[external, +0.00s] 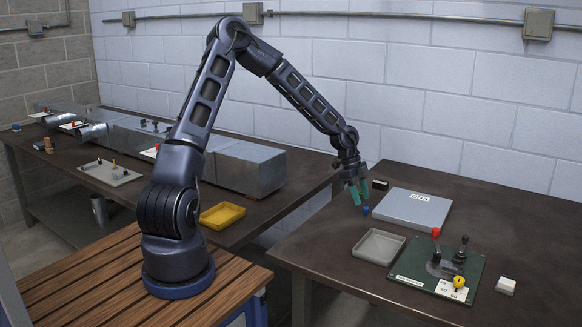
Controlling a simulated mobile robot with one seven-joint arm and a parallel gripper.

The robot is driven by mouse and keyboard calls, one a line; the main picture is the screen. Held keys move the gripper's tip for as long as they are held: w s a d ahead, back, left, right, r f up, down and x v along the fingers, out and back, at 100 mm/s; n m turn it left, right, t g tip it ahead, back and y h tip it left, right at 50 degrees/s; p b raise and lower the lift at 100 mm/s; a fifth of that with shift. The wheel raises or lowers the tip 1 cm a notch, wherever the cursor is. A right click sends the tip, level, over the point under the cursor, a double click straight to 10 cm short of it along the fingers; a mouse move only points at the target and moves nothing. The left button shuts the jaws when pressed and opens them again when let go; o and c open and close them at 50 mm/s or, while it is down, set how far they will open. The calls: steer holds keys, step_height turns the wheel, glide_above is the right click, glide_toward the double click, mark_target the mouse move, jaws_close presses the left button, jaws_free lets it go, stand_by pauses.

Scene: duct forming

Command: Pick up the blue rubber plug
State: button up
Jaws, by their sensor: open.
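A small blue piece, which looks like the blue rubber plug (366,211), is on the right-hand dark table, left of the grey flat panel. My gripper (359,192) has teal fingertips and points down just above and slightly left of the blue piece in the picture. Its fingers are apart and nothing shows between them. The exact height of the fingertips over the table cannot be told from this view.
A dark block (380,185) stands close behind my gripper. The grey panel (412,207) lies to the right, a grey tray (379,247) in front. A green board (437,268) carries a red-knobbed lever and a yellow knob. A white block (505,286) sits at right.

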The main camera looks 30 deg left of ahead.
mark_target(365, 207)
steer(key=x, duration=0.4)
steer(key=shift+s+d, duration=0.1)
steer(key=shift+d, duration=0.1)
jaws_close()
